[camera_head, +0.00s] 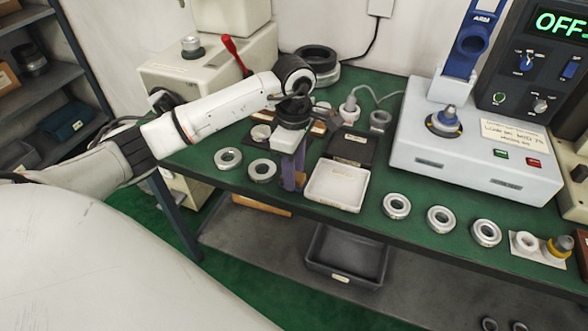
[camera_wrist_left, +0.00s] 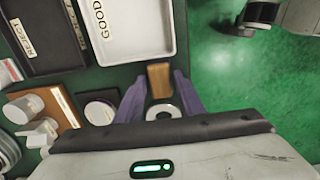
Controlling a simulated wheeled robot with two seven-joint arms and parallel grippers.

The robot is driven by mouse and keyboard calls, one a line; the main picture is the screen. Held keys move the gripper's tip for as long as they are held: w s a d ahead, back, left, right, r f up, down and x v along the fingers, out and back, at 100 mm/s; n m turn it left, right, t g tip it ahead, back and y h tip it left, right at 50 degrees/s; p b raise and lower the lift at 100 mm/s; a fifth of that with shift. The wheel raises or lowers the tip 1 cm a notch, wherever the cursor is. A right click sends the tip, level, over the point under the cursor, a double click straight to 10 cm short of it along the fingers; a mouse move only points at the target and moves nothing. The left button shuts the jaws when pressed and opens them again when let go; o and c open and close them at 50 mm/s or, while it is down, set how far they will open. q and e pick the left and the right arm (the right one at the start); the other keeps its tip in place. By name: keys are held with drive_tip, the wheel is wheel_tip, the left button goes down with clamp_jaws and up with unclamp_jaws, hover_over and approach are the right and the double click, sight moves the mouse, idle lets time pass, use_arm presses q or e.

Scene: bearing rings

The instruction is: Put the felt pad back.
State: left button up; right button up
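My left gripper (camera_head: 293,186) points down just left of the white GOOD tray (camera_head: 336,186), near the front edge of the bench. In the left wrist view its purple fingers (camera_wrist_left: 161,82) close on both sides of a tan block (camera_wrist_left: 160,78), which looks like the felt pad. A metal ring (camera_wrist_left: 163,112) shows between the fingers, behind the block. A wooden rack (camera_wrist_left: 50,106) with pale parts stands beside the gripper, partly hidden by my arm in the head view. My right gripper is not in view.
Two rings (camera_head: 228,158) lie left of my gripper. The black REJECT tray (camera_head: 350,148) is behind the GOOD tray. Several rings (camera_head: 441,219) line the front right, before a white gauge station (camera_head: 470,160). A grey bin (camera_head: 345,257) sits on the lower shelf.

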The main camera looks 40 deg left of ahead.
use_arm(q)
drive_tip(key=shift+o, duration=0.8)
drive_tip(key=shift+r, duration=0.1)
drive_tip(key=shift+r, duration=0.25)
wheel_tip(320, 180, up, 12)
drive_tip(key=shift+f+b, duration=0.15)
drive_tip(key=shift+b, duration=0.3)
